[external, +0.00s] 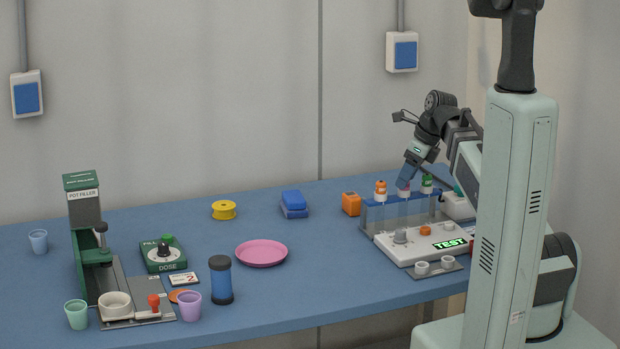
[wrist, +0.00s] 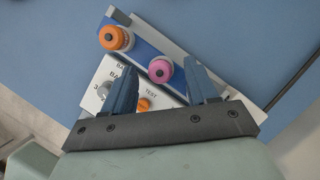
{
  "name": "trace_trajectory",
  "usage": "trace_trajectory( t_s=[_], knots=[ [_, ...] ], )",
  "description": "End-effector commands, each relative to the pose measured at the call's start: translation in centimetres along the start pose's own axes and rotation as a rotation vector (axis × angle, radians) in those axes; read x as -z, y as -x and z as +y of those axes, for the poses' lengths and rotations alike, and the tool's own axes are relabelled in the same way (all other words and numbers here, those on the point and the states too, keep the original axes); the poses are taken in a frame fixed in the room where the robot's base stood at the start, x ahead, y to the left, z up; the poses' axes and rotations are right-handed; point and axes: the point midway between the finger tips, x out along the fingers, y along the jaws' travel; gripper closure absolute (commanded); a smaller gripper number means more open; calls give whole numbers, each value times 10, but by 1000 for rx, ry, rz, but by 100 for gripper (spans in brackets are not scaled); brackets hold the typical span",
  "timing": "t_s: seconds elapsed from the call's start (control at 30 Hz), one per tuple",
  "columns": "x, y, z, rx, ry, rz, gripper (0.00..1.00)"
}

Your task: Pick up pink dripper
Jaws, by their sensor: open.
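The pink dripper (wrist: 160,70) stands in the blue rack and shows from above in the wrist view, between my two blue fingers. My gripper (wrist: 160,65) is open, with one finger to each side of the pink cap; no contact is clear. In the external view my gripper (external: 406,175) points down over the middle of the rack (external: 372,216), and its fingers hide much of the pink dripper (external: 403,191).
An orange-capped dripper (wrist: 115,38) stands beside the pink one; a green-capped dripper (external: 427,184) is on its other side. A white tester (external: 425,243) sits in front of the rack. An orange block (external: 351,204) lies left; a pink plate (external: 261,253) is farther left.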

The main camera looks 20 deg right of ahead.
Motion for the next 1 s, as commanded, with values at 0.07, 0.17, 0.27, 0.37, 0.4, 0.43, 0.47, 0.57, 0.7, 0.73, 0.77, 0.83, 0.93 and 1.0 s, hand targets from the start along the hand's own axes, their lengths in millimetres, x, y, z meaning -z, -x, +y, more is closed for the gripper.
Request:
trace_trajectory(
  t_s=[0.07, 0.17, 0.27, 0.37, 0.4, 0.43, 0.47, 0.57, 0.7, 0.73, 0.77, 0.83, 0.93, 1.0],
  knots=[
    [0, -4, 0, 0, 0, 0, 42],
    [0, -5, 0, 1, 0, 0, 42],
    [0, -5, 0, 1, 0, -1, 42],
    [0, -5, 0, 1, 0, 0, 49],
    [0, -5, 0, 1, 0, 0, 53],
    [0, -5, 0, 1, 0, 0, 56],
    [0, -5, 0, 1, 0, 0, 58],
    [0, -5, 0, 1, 0, 0, 68],
    [0, -5, 0, 0, 0, 0, 81],
    [0, -5, 0, 0, 0, 0, 84],
    [0, -5, 0, 0, 0, 0, 87],
    [0, -5, 0, 0, 0, 0, 94],
    [0, -5, 0, 0, 0, 0, 100],
    [0, -5, 0, 0, 0, 0, 100]
  ],
)
